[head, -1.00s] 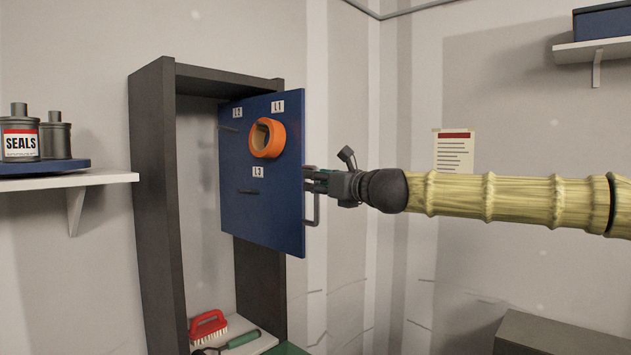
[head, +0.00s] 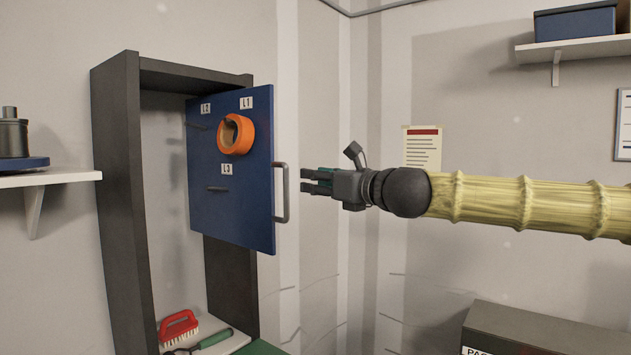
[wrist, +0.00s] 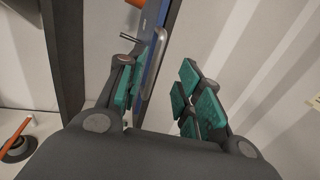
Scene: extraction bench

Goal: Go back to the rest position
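My gripper (head: 318,181) is just right of the blue door panel's grey handle (head: 281,192), with a gap between them in the head view. In the wrist view my gripper (wrist: 155,95) has its green-padded fingers spread apart with nothing held between them. The handle also shows in the wrist view (wrist: 154,62), beside the left finger. The blue door (head: 235,215) stands open on the dark grey cabinet (head: 120,190). An orange ring (head: 248,136) hangs on the door near the labels L1, L2 and L3.
A red brush (head: 178,327) and a green-handled tool (head: 213,339) lie in the cabinet bottom. A shelf (head: 50,179) is at the left, another with a blue box (head: 575,24) at upper right. A dark box (head: 540,332) sits at lower right.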

